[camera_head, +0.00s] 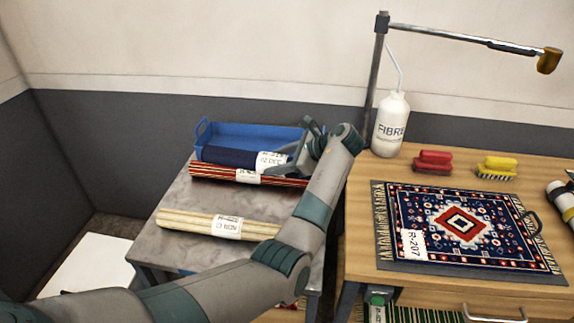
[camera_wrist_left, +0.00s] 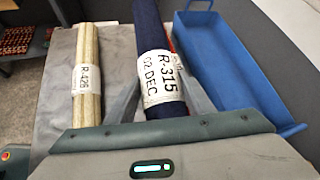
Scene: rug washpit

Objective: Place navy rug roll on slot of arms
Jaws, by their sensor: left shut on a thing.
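The navy rug roll (camera_head: 228,157) has a white label and lies level between the blue tray and a red striped roll in the head view. In the left wrist view the navy roll (camera_wrist_left: 148,25) runs away from me, its label reading R-315, 02 DEC. My left gripper (camera_head: 296,158) is shut on it, with one finger on each side near the label. I cannot tell whether the roll touches the table or is held just above it. No slot of arms can be made out. My right gripper is not in view.
A red striped roll (camera_head: 215,172) and a cream roll (camera_head: 185,219) lie on the grey table (camera_head: 172,255). A blue tray (camera_head: 250,134) stands behind. The wooden bench (camera_head: 355,235) at right holds a patterned rug (camera_head: 485,222), a bottle (camera_head: 390,125) and two brushes (camera_head: 433,161).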

